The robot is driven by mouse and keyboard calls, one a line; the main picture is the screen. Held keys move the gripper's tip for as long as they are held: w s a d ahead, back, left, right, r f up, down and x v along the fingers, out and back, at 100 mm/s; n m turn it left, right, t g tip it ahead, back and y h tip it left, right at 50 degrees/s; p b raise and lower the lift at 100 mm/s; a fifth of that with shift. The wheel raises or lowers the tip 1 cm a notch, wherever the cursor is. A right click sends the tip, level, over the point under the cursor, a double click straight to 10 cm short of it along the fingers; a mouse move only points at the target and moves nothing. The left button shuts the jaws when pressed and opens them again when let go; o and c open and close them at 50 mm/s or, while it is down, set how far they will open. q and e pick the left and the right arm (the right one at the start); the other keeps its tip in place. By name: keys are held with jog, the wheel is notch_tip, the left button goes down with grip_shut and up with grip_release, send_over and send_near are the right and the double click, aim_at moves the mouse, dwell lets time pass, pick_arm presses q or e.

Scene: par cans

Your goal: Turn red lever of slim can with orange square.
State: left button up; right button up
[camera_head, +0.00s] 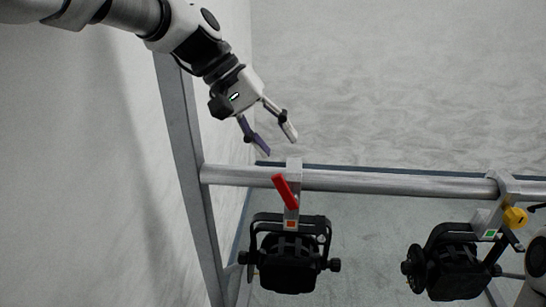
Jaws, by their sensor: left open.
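The black can (288,264) hangs below a horizontal metal bar by a grey clamp. A small orange square (291,225) marks the clamp's lower part. The red lever (285,192) sits on the front of the clamp and tilts, its upper end leaning left. My left gripper (279,147) comes in from the upper left. It is open and empty, its fingertips just above the top of the clamp and apart from the lever. My right gripper is not in view; a white and black part of my right arm shows at the right edge.
The metal bar (400,183) joins a slanted post (185,150) at the left, near a pale wall.

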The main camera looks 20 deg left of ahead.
pick_arm(q)
jog(key=c, duration=0.7)
jog(key=shift+m, duration=0.8)
grip_shut()
jog(key=m, duration=0.2)
jog(key=shift+w+a+m, duration=0.15)
jog(key=shift+m, duration=0.25)
jog(key=m, duration=0.3)
notch_tip(320, 180, up, 6)
jog(key=f+m+g+y+p, duration=0.1)
jog(key=m+y+p, duration=0.4)
jog(key=m+p, duration=0.75)
send_over(290, 190)
jog(key=d+p, duration=0.1)
jog(key=d, duration=0.1)
jog(key=n, duration=0.2)
jog(key=f+p, duration=0.1)
jog(key=f, duration=0.3)
jog(key=a+f+p, duration=0.1)
jog(key=f+p, duration=0.1)
jog(key=f, duration=0.2)
jog(key=a+f+p, duration=0.1)
jog(key=f, duration=0.3)
jog(key=shift+a+p, duration=0.15)
jog(key=shift+p, duration=0.2)
